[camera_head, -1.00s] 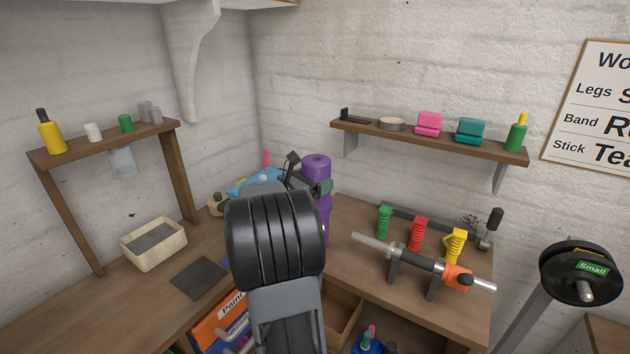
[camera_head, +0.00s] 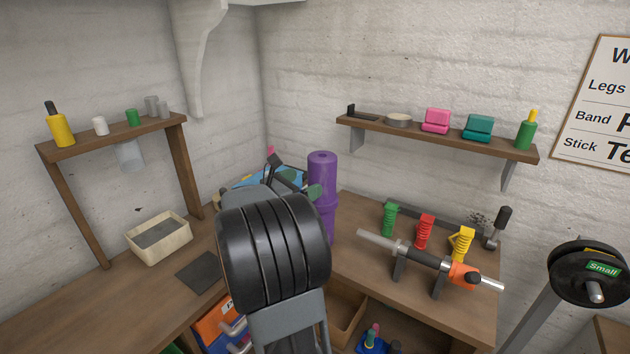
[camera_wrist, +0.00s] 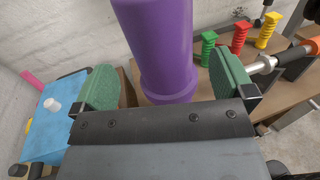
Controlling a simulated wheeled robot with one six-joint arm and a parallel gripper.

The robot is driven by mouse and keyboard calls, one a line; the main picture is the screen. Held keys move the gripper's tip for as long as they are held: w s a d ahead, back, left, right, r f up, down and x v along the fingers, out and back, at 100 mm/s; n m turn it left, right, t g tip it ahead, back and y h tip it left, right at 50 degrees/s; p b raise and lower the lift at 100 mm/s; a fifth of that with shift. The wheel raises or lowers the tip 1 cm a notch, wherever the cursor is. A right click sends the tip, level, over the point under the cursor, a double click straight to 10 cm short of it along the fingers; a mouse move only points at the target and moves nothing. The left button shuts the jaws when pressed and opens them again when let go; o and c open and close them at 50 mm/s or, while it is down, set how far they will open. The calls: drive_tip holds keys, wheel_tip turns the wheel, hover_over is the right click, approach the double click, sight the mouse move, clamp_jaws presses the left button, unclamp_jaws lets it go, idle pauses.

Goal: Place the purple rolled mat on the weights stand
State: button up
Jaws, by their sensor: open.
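The purple rolled mat (camera_head: 322,178) stands upright on the wooden bench near the wall corner. Its lower part is partly hidden by my arm in the head view. In the wrist view the mat (camera_wrist: 160,45) rises between and beyond the green pads of my open gripper (camera_wrist: 166,80). A gap shows beside the mat at each pad; nothing is gripped. In the head view my gripper (camera_head: 296,178) is just left of the mat, partly hidden behind my arm. A grey stand with black weight plates (camera_head: 590,275), labelled "Small", is at the far right.
A bar with an orange collar (camera_head: 440,264) rests on the bench right of the mat, before green, red and yellow spring grips (camera_head: 425,230). A wall shelf (camera_head: 435,140) hangs above. A blue item (camera_wrist: 50,120) lies left of my gripper. A beige tray (camera_head: 160,240) stands left.

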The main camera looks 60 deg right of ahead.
drive_tip(key=s+a+f+m+t+y, duration=0.1)
drive_tip(key=a+f+m+t+y, duration=0.2)
drive_tip(key=a, duration=0.9)
drive_tip(key=s+a+f+m+t+y, duration=0.1)
drive_tip(key=a+f+m+t+y, duration=0.2)
drive_tip(key=a, duration=1)
drive_tip(key=s+a+f+m+t+y, duration=0.1)
drive_tip(key=a+f+m+t+y, duration=0.1)
drive_tip(key=a+f+m+y, duration=0.4)
drive_tip(key=a+m+y, duration=0.2)
drive_tip(key=a+y, duration=0.3)
drive_tip(key=a, duration=0.1)
drive_tip(key=shift+a+f+m+t, duration=0.25)
drive_tip(key=shift+f+m+t, duration=0.05)
drive_tip(key=shift+f+t, duration=0.1)
drive_tip(key=shift+r+p, duration=0.4)
drive_tip(key=shift+r, duration=0.3)
drive_tip(key=shift+f, duration=0.15)
drive_tip(key=shift+c, duration=0.2)
